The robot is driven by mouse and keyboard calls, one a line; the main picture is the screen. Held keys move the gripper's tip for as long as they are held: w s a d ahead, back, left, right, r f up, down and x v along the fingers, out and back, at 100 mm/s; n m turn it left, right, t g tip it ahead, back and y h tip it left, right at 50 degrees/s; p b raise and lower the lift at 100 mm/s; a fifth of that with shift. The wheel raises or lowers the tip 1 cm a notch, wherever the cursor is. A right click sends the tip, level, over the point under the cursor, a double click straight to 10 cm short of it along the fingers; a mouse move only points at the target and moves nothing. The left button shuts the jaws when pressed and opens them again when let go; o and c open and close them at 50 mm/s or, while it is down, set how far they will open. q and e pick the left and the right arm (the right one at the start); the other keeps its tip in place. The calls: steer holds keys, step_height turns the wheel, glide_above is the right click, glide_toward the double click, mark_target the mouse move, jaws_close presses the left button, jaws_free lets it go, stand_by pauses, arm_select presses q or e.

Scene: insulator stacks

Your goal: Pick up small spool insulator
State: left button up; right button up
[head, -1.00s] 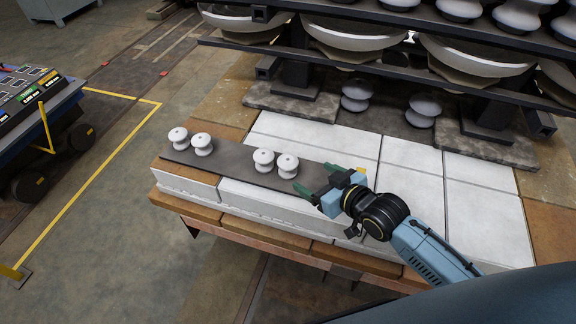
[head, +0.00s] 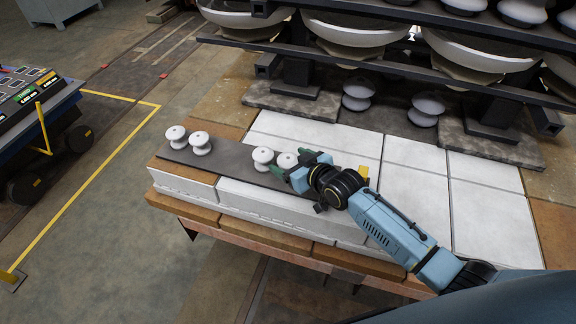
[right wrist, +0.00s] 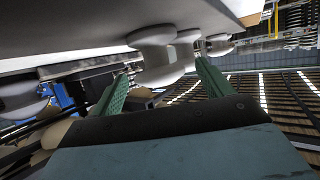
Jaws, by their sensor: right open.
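Several small white spool insulators stand upright on a dark strip (head: 228,165) in the head view. One pair, at left (head: 176,136) and right (head: 200,143), is at the strip's far left. Nearer my right gripper (head: 290,163) are another spool (head: 263,157) and the closest spool (head: 286,159), which the gripper partly hides. My right gripper is open, its fingers at the closest spool. In the right wrist view, a white spool (right wrist: 153,52) lies ahead between the green fingers; contact cannot be told. My left gripper is not in view.
The strip lies on white blocks (head: 405,195) along the bench's front edge. A dark rack (head: 480,75) with large insulators stands behind. Two greyish spools, left (head: 357,95) and right (head: 426,110), stand beneath it. White blocks right of the strip are mostly clear.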

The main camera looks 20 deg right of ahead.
steer(key=shift+c, duration=1.3)
steer(key=c, duration=0.9)
steer(key=shift+r, duration=0.2)
steer(key=shift+c, duration=0.3)
step_height(320, 180, up, 9)
steer(key=shift+f+p, duration=0.15)
steer(key=shift+p, duration=1.05)
steer(key=r+p, duration=0.1)
steer(key=r, duration=0.1)
steer(key=b, duration=0.6)
glide_above(295, 163)
step_height(295, 163, down, 6)
steer(key=shift+d+r, duration=0.1)
steer(key=shift+r, duration=0.05)
steer(key=shift+f+b, duration=0.7)
steer(key=shift+f, duration=0.05)
steer(key=shift+f+b, duration=0.25)
steer(key=shift+b, duration=0.05)
steer(key=shift+f+b, duration=0.5)
steer(key=shift+b, duration=0.05)
steer(key=shift+f+b, duration=0.9)
steer(key=shift+b, duration=0.1)
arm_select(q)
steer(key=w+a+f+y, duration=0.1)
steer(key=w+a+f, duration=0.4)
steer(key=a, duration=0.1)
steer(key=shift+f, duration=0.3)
